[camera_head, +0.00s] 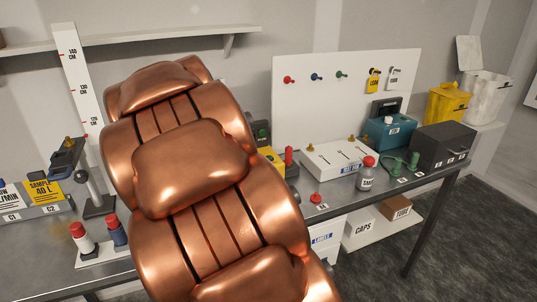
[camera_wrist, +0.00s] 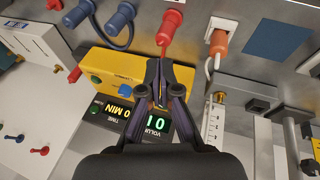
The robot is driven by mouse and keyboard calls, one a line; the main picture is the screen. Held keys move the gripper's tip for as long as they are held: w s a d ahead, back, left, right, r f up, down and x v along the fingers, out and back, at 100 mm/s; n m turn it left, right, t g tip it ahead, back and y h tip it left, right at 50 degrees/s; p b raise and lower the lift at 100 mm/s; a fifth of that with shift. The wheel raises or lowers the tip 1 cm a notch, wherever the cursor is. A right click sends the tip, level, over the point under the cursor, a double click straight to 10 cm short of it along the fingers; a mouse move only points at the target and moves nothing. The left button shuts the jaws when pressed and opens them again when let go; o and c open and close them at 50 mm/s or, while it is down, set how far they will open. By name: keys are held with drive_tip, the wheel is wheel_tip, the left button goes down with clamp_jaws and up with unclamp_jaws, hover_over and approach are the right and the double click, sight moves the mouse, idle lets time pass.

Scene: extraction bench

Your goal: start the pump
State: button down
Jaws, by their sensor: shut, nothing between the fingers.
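My gripper (camera_wrist: 160,66) is shut and empty in the wrist view, with dark slim fingers. Whether the tips touch the box is unclear.
A red-handled piece (camera_wrist: 170,26) is just beyond the fingertips, near blue-handled leads (camera_wrist: 120,20) and an orange plug (camera_wrist: 219,42).

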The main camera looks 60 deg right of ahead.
drive_tip(key=w+d+r+h+p, duration=0.1)
drive_tip(key=w+d+r+h, duration=0.1)
drive_tip(key=d, duration=1.3)
drive_tip(key=w+d+r+m+h+p, duration=0.1)
drive_tip(key=w+d+r+h+p, duration=0.1)
drive_tip(key=d, duration=1.3)
drive_tip(key=shift+w+m+h, duration=0.3)
drive_tip(key=shift+w, duration=0.5)
drive_tip(key=shift+f, duration=0.1)
drive_tip(key=b, duration=0.3)
hover_over(268, 158)
wheel_tip(268, 158, down, 8)
drive_tip(key=shift+w+d+r, duration=0.1)
drive_tip(key=shift+r, duration=0.15)
drive_tip(key=shift+f, duration=0.55)
drive_tip(key=shift+f+b, duration=0.15)
drive_tip(key=shift+b, duration=0.25)
drive_tip(key=shift+f+b, duration=0.3)
drive_tip(key=shift+b, duration=0.15)
